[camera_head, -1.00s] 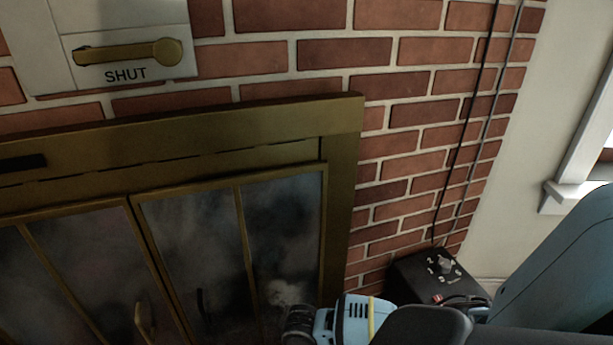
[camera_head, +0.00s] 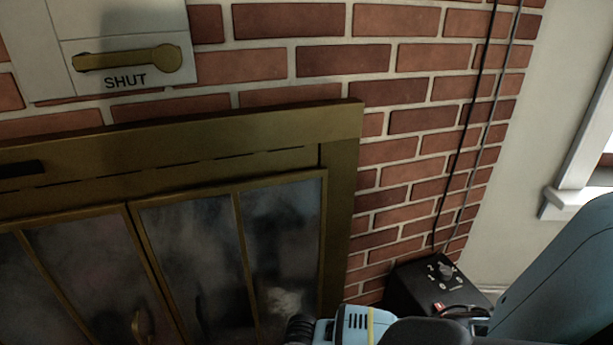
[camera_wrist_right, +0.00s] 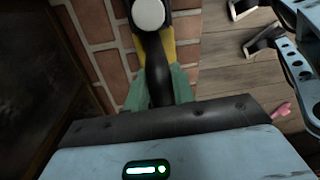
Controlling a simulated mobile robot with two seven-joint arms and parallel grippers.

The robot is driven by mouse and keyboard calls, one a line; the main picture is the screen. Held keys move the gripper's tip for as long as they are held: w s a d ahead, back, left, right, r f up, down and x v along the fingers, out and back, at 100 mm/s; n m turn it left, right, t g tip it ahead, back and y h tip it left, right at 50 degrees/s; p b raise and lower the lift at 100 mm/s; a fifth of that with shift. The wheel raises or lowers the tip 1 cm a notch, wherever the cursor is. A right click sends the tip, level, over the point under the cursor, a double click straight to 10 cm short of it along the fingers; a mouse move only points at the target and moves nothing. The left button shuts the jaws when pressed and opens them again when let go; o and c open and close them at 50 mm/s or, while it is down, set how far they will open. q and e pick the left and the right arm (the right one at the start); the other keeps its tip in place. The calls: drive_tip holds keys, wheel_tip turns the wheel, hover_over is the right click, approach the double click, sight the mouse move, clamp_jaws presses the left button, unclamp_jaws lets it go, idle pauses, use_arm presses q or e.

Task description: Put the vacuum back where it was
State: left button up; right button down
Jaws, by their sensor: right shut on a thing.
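In the right wrist view, my right gripper (camera_wrist_right: 160,92) is shut on the vacuum, with its greenish fingers on either side of a black handle (camera_wrist_right: 157,68). The held thing also shows a yellow part and a round white end at the top of the picture. The rest of the vacuum is hidden or out of frame, and the head view does not clearly show it. In the head view, my right arm comes in at the bottom right, and its gripper is not clearly visible. My left gripper is in neither view.
A brass-framed fireplace with glass doors (camera_head: 190,260) fills the left of the head view, against a brick wall (camera_head: 430,110). A black box with knobs (camera_head: 425,285) and cords stands at the wall's right end. The wooden floor (camera_wrist_right: 222,75) shows in the wrist view.

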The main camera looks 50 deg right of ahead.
drive_tip(key=c, duration=1.1)
unclamp_jaws()
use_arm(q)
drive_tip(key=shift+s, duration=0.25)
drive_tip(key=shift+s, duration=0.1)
use_arm(e)
drive_tip(key=shift+s+f, duration=0.15)
drive_tip(key=r, duration=0.2)
drive_tip(key=r+p, duration=0.1)
drive_tip(key=r, duration=0.1)
drive_tip(key=w+r+p, duration=0.1)
drive_tip(key=r, duration=0.1)
drive_tip(key=shift+d+r, duration=0.2)
drive_tip(key=shift+r, duration=0.15)
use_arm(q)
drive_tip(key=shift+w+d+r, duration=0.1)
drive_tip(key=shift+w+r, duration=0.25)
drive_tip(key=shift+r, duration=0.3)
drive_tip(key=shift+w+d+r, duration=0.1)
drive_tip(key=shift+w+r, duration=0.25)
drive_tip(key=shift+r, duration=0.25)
use_arm(e)
drive_tip(key=shift+r, duration=0.65)
